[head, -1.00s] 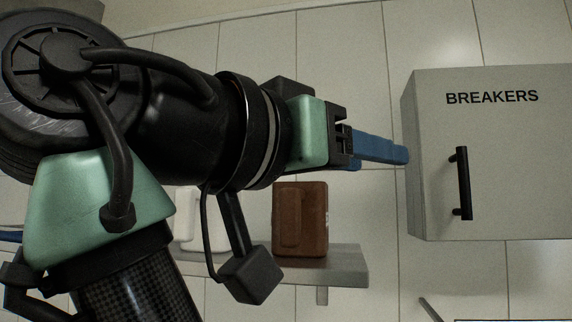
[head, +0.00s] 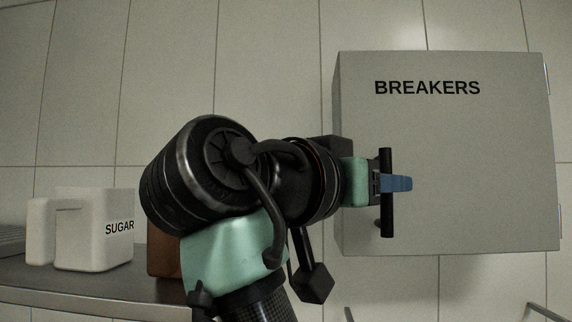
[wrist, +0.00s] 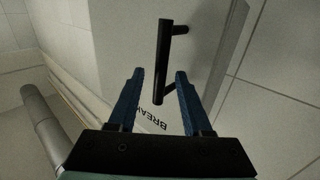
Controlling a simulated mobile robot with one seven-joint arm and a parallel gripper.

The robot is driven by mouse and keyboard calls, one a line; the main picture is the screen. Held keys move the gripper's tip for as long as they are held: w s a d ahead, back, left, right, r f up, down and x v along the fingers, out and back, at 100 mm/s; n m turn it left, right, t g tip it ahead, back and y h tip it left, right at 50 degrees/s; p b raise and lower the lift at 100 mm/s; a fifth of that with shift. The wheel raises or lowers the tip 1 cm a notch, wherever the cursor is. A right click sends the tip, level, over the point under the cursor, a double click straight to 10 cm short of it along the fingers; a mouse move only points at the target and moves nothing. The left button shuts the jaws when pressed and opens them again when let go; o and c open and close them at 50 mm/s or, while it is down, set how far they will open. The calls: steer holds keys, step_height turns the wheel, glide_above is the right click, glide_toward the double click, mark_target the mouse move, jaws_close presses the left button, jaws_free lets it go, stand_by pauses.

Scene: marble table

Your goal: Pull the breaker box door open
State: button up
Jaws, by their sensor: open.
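The grey breaker box (head: 460,150), labelled BREAKERS, is at the right of the head view and its door looks shut. A black bar handle (head: 387,218) stands upright near the door's left edge. My gripper (head: 398,184) is at the handle, its blue fingers overlapping the bar in the picture. In the wrist view, my open gripper (wrist: 159,75) has one blue finger on each side of the handle's near end (wrist: 161,60). I cannot tell whether either finger touches it. Part of the label on the box (wrist: 107,25) shows between and beside the fingers.
A white SUGAR canister (head: 95,228) stands on the grey shelf (head: 85,298) at the left. A brown container (head: 163,262) beside it is partly hidden by my arm. The tiled wall (head: 270,60) above my arm is clear.

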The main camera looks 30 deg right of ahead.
steer(key=shift+p+x, duration=0.35)
steer(key=shift+x, duration=1)
jaws_close()
stand_by(0.4)
